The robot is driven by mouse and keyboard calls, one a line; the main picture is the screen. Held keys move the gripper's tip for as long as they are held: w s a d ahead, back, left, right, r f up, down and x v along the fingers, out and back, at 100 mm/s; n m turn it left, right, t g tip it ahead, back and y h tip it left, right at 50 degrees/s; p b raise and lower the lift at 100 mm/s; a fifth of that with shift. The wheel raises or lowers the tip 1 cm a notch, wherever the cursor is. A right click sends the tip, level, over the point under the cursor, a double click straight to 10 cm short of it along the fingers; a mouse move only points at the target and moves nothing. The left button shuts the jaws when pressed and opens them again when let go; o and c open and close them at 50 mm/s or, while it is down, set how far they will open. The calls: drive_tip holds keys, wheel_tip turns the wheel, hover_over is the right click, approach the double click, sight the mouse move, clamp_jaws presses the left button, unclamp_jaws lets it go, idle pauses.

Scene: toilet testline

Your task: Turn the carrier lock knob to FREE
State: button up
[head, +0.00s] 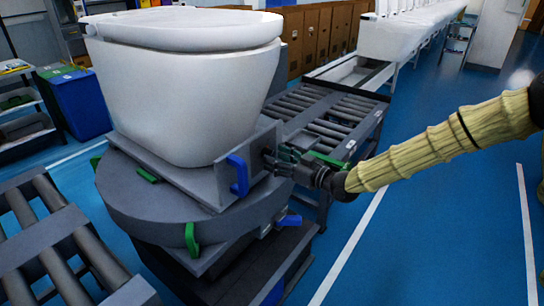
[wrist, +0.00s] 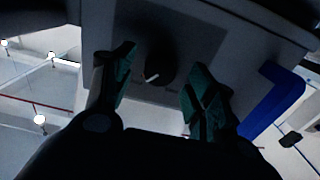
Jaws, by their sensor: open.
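The carrier lock knob (wrist: 160,67) is a dark round knob with a white pointer mark, set on a grey plate of the carrier (wrist: 205,28). In the wrist view it sits between the two green-padded fingers of my gripper (wrist: 161,77), which are spread apart with a gap on each side. Whether they reach around the knob or stop short of it I cannot tell. In the head view my gripper (head: 280,163) is at the right side of the carrier plate (head: 226,182), and it hides the knob. The labels around the knob are too dark to read.
A blue handle (head: 238,175) sticks out left of my gripper; it shows at right in the wrist view (wrist: 272,103). A white toilet (head: 190,95) stands on the carrier, above a round grey turntable (head: 150,205). A roller conveyor (head: 325,120) lies behind. Blue floor is free at right.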

drive_tip(key=shift+x, duration=1.2)
drive_tip(key=c, duration=1)
drive_tip(key=shift+c, duration=0.2)
drive_tip(key=shift+f+n+b, duration=0.1)
drive_tip(key=shift+n+b, duration=6.7)
drive_tip(key=shift+n, duration=1.1)
